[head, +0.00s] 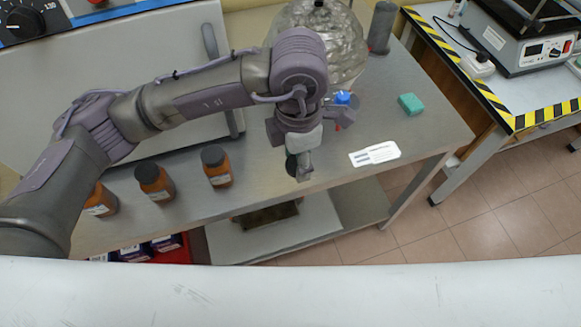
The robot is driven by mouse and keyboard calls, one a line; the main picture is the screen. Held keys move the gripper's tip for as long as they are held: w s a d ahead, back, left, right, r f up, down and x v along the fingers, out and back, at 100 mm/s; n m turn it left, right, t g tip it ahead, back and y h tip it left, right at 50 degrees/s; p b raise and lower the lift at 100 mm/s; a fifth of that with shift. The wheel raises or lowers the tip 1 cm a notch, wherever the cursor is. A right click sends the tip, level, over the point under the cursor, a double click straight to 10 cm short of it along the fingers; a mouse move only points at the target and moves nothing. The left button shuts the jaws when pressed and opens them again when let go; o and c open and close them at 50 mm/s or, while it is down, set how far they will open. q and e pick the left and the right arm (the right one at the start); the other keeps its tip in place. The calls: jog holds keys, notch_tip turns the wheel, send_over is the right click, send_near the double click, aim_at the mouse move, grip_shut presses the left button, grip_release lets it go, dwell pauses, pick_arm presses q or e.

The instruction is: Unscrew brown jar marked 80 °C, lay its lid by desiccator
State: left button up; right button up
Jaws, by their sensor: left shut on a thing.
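Three brown jars with white labels stand in a row along the front of the steel table: a right one (217,168) and a middle one (155,183), both with black lids on, and a left one (102,203) whose top is hidden by my left arm. The label writing is too small to read. My left gripper (301,172) is right of the jars, above the table's front edge, shut on a small dark round thing (291,166) that looks like a black lid. The glass desiccator (345,45) stands behind my left arm, partly hidden. My right gripper is not in view.
A blue-capped item (342,98) is beside my arm, partly hidden. A green block (411,104) and a white label card (375,154) lie on the table (420,140) to the right. A grey cylinder (381,28) stands behind. Bare tabletop shows around the block.

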pick_arm(q)
jog(key=d+f+n+b, duration=0.1)
jog(key=d+f+n, duration=0.1)
jog(key=d+n, duration=0.2)
jog(key=w+a+f, duration=0.1)
jog(key=w+f, duration=0.1)
jog(key=w, duration=0.1)
jog(key=w+a+f+p, duration=0.1)
jog(key=w+a+f, duration=0.1)
jog(key=w, duration=0.1)
jog(key=w+a+f+p, duration=0.1)
jog(key=w+a+f, duration=0.1)
jog(key=w, duration=0.1)
jog(key=shift+w+a+f, duration=0.15)
jog(key=shift+w+f, duration=0.1)
jog(key=shift+f, duration=0.15)
notch_tip(320, 180, down, 4)
jog(key=shift+r+p, duration=0.1)
jog(key=shift+p, duration=0.65)
jog(key=shift+f, duration=0.25)
jog(key=o, duration=1.3)
jog(key=shift+c, duration=0.2)
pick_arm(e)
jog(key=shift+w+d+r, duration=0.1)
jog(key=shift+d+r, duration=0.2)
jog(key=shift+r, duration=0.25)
